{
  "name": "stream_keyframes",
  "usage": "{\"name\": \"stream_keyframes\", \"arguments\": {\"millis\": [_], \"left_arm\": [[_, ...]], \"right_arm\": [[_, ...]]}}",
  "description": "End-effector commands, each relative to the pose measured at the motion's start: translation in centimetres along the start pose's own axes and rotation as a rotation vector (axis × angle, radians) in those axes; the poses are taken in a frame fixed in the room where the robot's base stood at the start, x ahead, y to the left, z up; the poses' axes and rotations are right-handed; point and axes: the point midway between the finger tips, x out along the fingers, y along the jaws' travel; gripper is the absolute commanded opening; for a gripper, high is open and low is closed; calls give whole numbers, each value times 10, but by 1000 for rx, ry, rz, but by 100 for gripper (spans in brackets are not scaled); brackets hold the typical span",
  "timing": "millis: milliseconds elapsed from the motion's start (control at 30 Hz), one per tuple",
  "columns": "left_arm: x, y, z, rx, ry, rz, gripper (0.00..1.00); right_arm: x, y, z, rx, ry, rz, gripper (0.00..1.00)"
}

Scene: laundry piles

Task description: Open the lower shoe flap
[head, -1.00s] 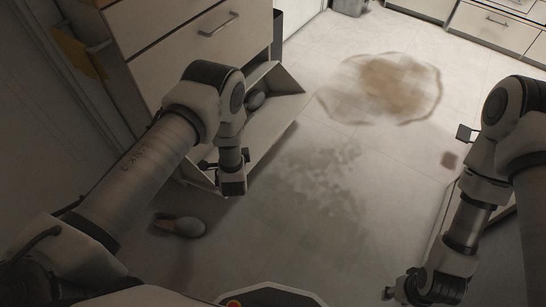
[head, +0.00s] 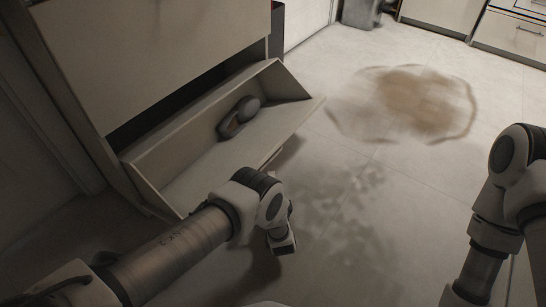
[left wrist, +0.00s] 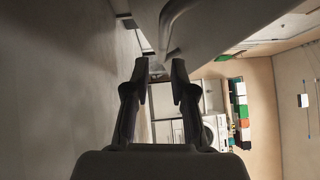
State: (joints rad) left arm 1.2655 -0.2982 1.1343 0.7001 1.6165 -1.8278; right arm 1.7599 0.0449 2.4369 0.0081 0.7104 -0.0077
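The lower shoe flap (head: 205,175) of the pale cabinet is tilted outward, its inside showing in the head view. A grey and brown shoe (head: 238,118) lies in it. My left gripper (head: 283,243) is low in front of the flap's outer face, partly hidden by its own wrist. In the left wrist view its two fingers (left wrist: 159,72) are apart with nothing between them. A curved bar handle (left wrist: 172,28) on a pale panel is just beyond the fingertips. Whether they touch it cannot be told. My right gripper is out of view.
The closed upper flap (head: 150,60) is above the open one. A brown stain (head: 415,100) marks the tiled floor. A grey bin (head: 360,12) and white drawers (head: 510,35) stand at the back. The floor right of the flap is clear.

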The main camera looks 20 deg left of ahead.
Motion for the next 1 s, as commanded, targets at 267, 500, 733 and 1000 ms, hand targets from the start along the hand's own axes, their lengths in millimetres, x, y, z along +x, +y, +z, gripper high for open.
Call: {"name": "stream_keyframes", "arguments": {"millis": [267, 500, 733, 1000], "left_arm": [[42, 5, 0, -2, -2, -1, 25], [75, 2, 0, -1, 0, 1, 25], [77, 0, 0, 0, 0, 2, 25], [77, -1, 1, 0, 1, 2, 0]], "right_arm": [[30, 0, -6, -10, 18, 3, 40], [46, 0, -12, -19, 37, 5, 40], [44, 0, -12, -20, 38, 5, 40], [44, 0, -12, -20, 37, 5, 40]]}}
